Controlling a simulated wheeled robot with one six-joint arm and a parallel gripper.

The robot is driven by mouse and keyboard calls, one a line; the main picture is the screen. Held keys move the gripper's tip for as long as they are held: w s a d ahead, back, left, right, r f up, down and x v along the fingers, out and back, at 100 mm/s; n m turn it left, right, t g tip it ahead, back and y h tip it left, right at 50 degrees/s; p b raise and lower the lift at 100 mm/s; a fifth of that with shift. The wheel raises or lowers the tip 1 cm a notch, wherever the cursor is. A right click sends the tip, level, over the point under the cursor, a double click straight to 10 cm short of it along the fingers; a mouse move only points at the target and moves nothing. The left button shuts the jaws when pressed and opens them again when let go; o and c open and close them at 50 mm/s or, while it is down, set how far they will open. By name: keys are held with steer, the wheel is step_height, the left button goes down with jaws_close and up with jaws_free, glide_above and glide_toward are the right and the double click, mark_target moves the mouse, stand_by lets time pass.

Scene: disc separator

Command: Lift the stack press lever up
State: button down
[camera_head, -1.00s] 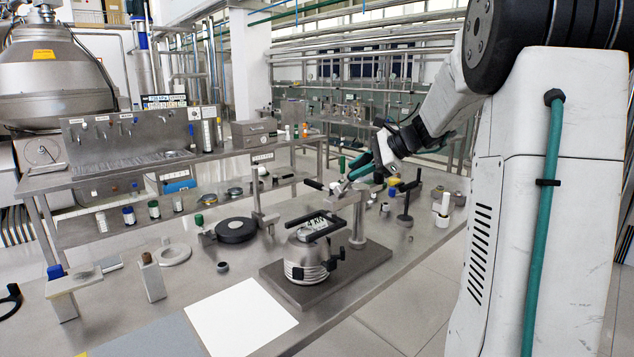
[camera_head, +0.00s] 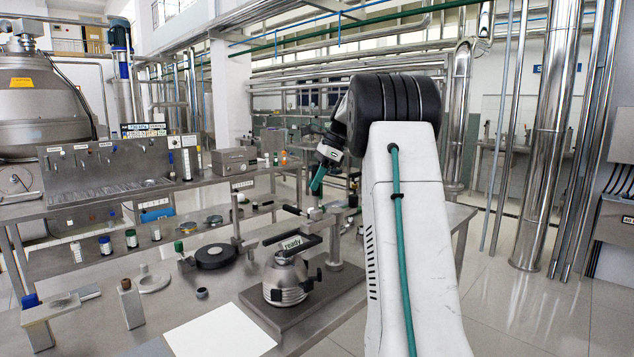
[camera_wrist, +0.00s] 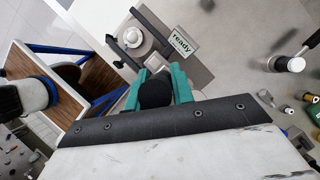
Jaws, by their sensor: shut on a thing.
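The stack press stands on a dark base plate (camera_head: 345,295), with a grey column (camera_head: 336,242). Its lever (camera_head: 291,210) has a black grip and lies roughly level, pointing left from the column top. The label also shows in the wrist view (camera_wrist: 181,42). My gripper (camera_head: 316,186) comes down from the upper right beside the lever. In the wrist view its teal fingers (camera_wrist: 157,80) are closed around a dark round-ended part, apparently of the lever; the contact is mostly hidden.
A black disc (camera_head: 215,256) and a white sheet (camera_head: 220,332) lie left of the press. A shelf unit with bottles (camera_head: 130,238) stands behind. Floor is free on the right.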

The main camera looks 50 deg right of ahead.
steer(key=shift+r, duration=0.15)
steer(key=c, duration=1.2)
jaws_free()
steer(key=v, duration=0.7)
steer(key=shift+d+r, duration=0.15)
steer(key=shift+r, duration=0.15)
